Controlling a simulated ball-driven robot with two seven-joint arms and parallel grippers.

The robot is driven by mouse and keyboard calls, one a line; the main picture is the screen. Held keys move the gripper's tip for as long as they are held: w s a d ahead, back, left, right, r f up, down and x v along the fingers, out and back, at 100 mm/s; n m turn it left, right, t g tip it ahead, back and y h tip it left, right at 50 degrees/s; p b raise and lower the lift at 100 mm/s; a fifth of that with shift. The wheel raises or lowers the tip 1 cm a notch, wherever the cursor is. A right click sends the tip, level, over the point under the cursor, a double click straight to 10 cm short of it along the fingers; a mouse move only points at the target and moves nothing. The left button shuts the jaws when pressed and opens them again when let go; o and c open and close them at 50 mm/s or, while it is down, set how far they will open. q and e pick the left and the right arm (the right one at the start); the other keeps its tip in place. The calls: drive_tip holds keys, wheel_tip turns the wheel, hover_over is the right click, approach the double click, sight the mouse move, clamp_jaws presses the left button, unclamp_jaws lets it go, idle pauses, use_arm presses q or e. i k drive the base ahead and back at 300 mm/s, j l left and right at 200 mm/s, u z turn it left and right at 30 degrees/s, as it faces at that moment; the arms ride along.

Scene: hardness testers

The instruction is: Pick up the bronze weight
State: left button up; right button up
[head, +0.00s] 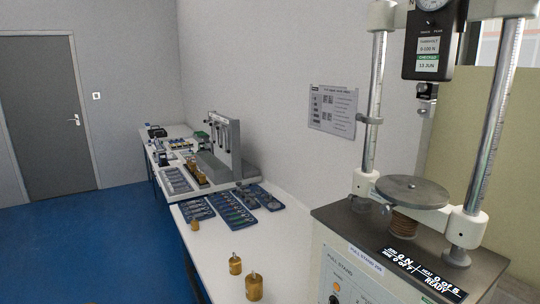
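Three bronze-coloured weights with small top knobs stand upright on the white bench. The largest bronze weight (254,289) is nearest, at the bottom of the head view. A smaller bronze weight (235,266) stands just behind it to the left. Another small bronze weight (194,225) stands farther back, near the bench's left edge. I cannot tell which one the task names. Neither of my grippers is in view.
A pull stand (356,270) with a round metal plate (411,190) and two upright columns fills the right side. Blue tool trays (232,208) and a grey rack (222,140) stand farther back on the white bench (215,255). Blue floor (90,240) is open on the left.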

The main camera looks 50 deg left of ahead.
sight(253, 281)
drive_tip(key=k+j+u, duration=0.15)
drive_tip(key=j+u, duration=0.2)
drive_tip(key=k+j+u, duration=0.1)
drive_tip(key=j+u, duration=0.65)
drive_tip(key=i+j+z, duration=0.2)
drive_tip(key=j, duration=0.15)
